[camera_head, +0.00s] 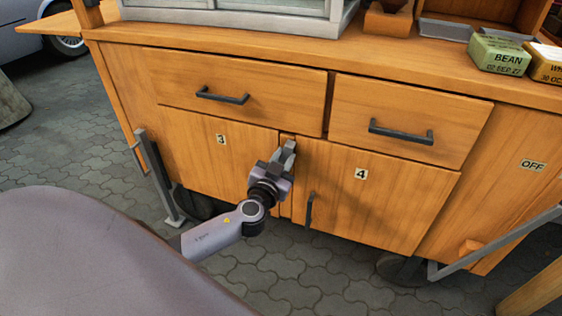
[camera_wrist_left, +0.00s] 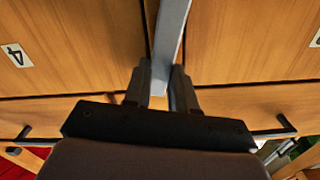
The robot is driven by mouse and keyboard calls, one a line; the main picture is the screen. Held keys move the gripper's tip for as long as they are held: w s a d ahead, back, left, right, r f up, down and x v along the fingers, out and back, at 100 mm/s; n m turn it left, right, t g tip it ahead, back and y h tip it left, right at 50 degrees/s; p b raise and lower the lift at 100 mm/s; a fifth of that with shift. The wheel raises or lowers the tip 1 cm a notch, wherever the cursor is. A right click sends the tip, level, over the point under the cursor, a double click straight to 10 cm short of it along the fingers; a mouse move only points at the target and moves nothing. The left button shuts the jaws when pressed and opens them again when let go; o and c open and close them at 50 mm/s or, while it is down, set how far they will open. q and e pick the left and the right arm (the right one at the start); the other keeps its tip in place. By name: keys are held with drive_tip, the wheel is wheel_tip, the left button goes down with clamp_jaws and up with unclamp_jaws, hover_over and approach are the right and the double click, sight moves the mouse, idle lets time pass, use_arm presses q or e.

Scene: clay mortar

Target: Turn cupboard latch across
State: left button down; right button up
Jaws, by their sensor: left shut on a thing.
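The cupboard latch (camera_wrist_left: 172,35) is a grey metal bar. In the left wrist view it runs lengthwise along the narrow post between the two doors. My left gripper (camera_head: 281,160) is at the top of that post in the head view, and its fingers also show in the left wrist view (camera_wrist_left: 160,80), shut on the bar's near end. In the head view the gripper hides most of the latch. Door 3 (camera_head: 200,150) and door 4 (camera_head: 390,200) both look closed. My right gripper is in neither view.
Two drawers with dark handles (camera_head: 222,96) (camera_head: 401,132) sit above the doors. Door 4 has a dark upright handle (camera_head: 309,210) close to my left gripper. A green BEAN box (camera_head: 499,54) stands on the counter. Grey metal legs (camera_head: 157,175) and paving lie around the cupboard.

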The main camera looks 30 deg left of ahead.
use_arm(q)
drive_tip(key=m+b, duration=0.1)
drive_tip(key=m, duration=0.2)
drive_tip(key=d+f+m, duration=0.1)
drive_tip(key=m, duration=0.2)
drive_tip(key=d+f+m+b, duration=0.1)
drive_tip(key=m, duration=0.3)
drive_tip(key=shift+w+b, duration=0.2)
drive_tip(key=shift+b, duration=0.1)
drive_tip(key=shift+d+f+m, duration=0.15)
drive_tip(key=shift+f+m, duration=0.15)
drive_tip(key=shift+m, duration=0.9)
drive_tip(key=shift+f+m, duration=0.3)
drive_tip(key=shift+m, duration=1)
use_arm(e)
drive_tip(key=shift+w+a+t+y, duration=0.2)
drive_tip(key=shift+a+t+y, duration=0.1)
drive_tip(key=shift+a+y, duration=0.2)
use_arm(q)
drive_tip(key=shift+b, duration=0.3)
drive_tip(key=c, duration=0.9)
unclamp_jaws()
